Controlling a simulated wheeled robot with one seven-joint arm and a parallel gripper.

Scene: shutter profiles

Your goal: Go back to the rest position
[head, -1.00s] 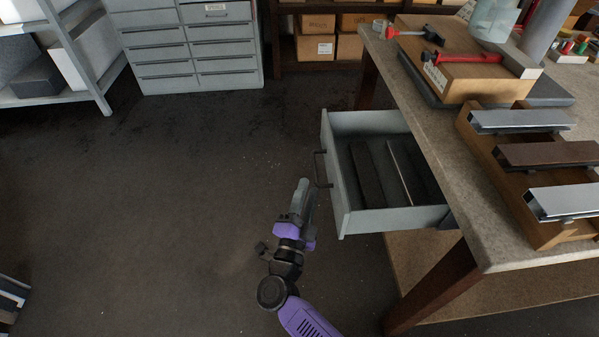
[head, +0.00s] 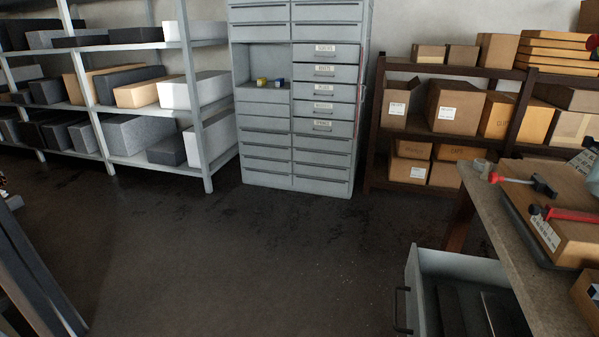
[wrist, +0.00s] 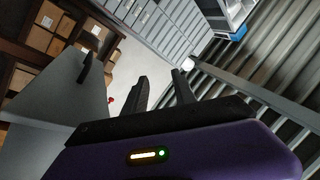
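My gripper (wrist: 160,90) shows only in the wrist view. Its two dark fingers stand apart with nothing between them. The purple wrist body (wrist: 180,155) fills the bottom of that view. The arm is outside the head view. The grey workbench drawer (head: 455,270) stands pulled open at the bottom right of the head view, with dark strips inside and a dark handle (head: 402,312) on its front.
The workbench (head: 500,235) with boxes and red-handled tools is at the right. A grey drawer cabinet (head: 298,150) stands at the back, between a shelf of blocks (head: 207,120) and a shelf of cardboard boxes (head: 455,108). The dark floor (head: 240,260) between is clear.

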